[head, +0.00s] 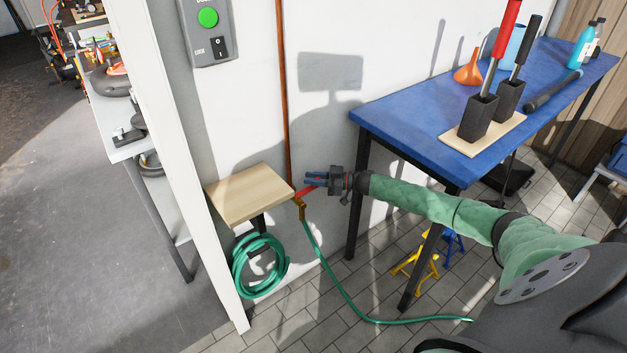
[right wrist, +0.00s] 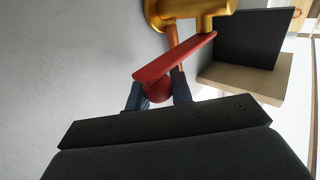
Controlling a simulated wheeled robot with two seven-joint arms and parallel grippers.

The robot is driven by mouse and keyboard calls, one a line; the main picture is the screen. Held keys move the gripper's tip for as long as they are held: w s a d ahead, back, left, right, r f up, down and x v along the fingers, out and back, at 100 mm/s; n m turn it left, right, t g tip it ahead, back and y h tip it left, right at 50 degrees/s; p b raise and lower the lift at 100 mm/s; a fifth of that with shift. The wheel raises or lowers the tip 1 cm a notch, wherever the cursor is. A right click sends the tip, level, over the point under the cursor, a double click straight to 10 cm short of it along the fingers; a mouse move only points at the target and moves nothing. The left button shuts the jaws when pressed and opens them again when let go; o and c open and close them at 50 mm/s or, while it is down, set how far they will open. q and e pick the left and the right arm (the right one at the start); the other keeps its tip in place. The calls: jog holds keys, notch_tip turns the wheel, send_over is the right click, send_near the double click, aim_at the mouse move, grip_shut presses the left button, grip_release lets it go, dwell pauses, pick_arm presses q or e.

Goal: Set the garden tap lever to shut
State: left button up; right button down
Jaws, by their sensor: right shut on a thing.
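The brass garden tap (head: 301,208) sits on the wall below the copper pipe, and it shows at the top of the right wrist view (right wrist: 206,8). Its red lever (head: 304,190) sticks out to the right of the tap in the head view. In the right wrist view the lever (right wrist: 176,59) is a flat red bar ending in a round red knob (right wrist: 155,91). My right gripper (head: 314,182) is shut on the lever's knob, with a blue finger on each side. My left gripper is not in view.
A small wooden shelf (head: 249,192) is left of the tap, with a coiled green hose (head: 240,269) below. Hose also runs from the tap to the floor. A blue-topped table (head: 420,122) stands right of the tap; its legs are near my right arm.

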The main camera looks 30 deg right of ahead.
jog(key=shift+f, duration=0.1)
jog(key=c, duration=1.2)
grip_release()
jog(key=shift+w, duration=0.1)
jog(key=shift+c, duration=0.2)
